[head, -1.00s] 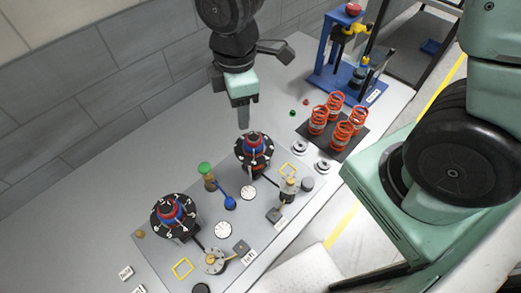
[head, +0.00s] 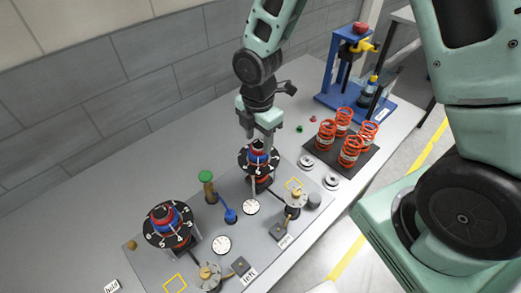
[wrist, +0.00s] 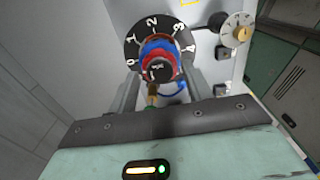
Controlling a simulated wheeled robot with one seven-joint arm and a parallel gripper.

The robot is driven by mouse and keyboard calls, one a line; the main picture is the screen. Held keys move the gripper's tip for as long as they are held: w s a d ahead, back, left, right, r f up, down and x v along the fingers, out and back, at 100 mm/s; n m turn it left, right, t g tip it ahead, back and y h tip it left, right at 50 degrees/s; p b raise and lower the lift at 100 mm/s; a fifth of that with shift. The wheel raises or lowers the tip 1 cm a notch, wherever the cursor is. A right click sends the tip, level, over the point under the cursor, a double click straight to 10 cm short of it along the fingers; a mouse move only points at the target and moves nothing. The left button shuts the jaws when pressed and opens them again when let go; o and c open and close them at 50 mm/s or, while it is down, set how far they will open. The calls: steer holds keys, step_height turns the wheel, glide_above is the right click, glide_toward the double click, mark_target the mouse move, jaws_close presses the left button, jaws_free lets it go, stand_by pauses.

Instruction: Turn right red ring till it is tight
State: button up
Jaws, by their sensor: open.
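The right stand (head: 258,170) has a black numbered dial, with the red ring and a blue part at its middle. In the wrist view the red ring (wrist: 159,54) sits around a dark knob, inside the numbered dial (wrist: 133,32). My gripper (head: 259,138) is open just above this stand, pointing down. In the wrist view its two fingers (wrist: 160,88) reach toward either side of the ring. I cannot tell whether they touch it. The left stand (head: 172,222), with a similar dial and red and blue parts, is apart from my gripper.
A green-topped post (head: 206,184) and a blue lever (head: 229,214) stand between the two stands. Gauges and small fixtures lie in front. Red springs (head: 350,150) stand on a black mat at the right, with a blue press (head: 350,75) behind.

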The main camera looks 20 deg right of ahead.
steer(key=shift+f+b, duration=0.3)
steer(key=shift+f, duration=0.55)
steer(key=shift+r, duration=0.1)
